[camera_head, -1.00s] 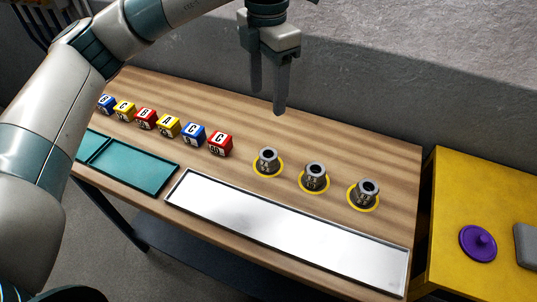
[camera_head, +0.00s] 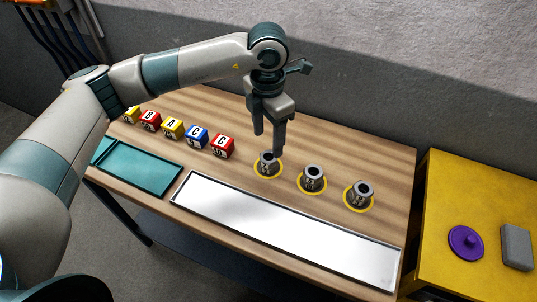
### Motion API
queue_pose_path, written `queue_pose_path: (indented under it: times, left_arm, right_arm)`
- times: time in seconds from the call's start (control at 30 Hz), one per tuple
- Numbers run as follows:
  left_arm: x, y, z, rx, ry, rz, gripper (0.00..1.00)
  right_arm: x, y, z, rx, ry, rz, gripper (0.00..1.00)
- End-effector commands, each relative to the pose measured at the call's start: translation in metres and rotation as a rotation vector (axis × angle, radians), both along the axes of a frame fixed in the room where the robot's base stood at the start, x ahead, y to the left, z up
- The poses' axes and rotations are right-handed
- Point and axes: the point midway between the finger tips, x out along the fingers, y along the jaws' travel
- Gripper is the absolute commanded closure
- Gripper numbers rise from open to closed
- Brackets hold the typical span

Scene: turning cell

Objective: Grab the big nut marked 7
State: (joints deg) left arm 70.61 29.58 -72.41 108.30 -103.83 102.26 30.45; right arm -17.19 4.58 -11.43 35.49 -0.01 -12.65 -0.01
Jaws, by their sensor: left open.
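Three grey nuts stand in a row on the wooden table, each inside a yellow ring: a left nut (camera_head: 267,166), a middle nut (camera_head: 313,177) and a right nut (camera_head: 361,194). Their markings are too small to read, so I cannot tell which is marked 7. My left gripper (camera_head: 268,142) points down just above the left nut. Its fingers are apart and nothing is between them; one fingertip partly overlaps the top of that nut in the picture. My right gripper is not in view.
Several lettered cubes, such as a red cube (camera_head: 222,147), stand left of the nuts. A teal tray (camera_head: 150,176) and a long silver tray (camera_head: 270,222) lie along the front. A yellow table (camera_head: 480,200) at right holds a purple knobbed disc (camera_head: 465,242) and a grey block (camera_head: 516,247).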

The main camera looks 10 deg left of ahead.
Motion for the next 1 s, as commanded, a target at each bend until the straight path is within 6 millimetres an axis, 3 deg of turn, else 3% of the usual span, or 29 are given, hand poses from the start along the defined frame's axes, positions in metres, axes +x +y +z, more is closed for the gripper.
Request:
queue_pose_path:
  times: [0.57,0.8,1.0]
  left_arm:
    - [-0.003,-0.001,-0.010,0.001,0.003,0.000,0.42]
    - [-0.008,-0.004,-0.034,0.001,0.004,0.001,0.42]
    - [-0.007,-0.004,-0.053,0.001,0.001,0.000,0.42]
  right_arm:
    - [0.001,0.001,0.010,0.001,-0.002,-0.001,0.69]
    - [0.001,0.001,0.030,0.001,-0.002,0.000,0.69]
    - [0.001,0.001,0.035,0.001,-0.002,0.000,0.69]
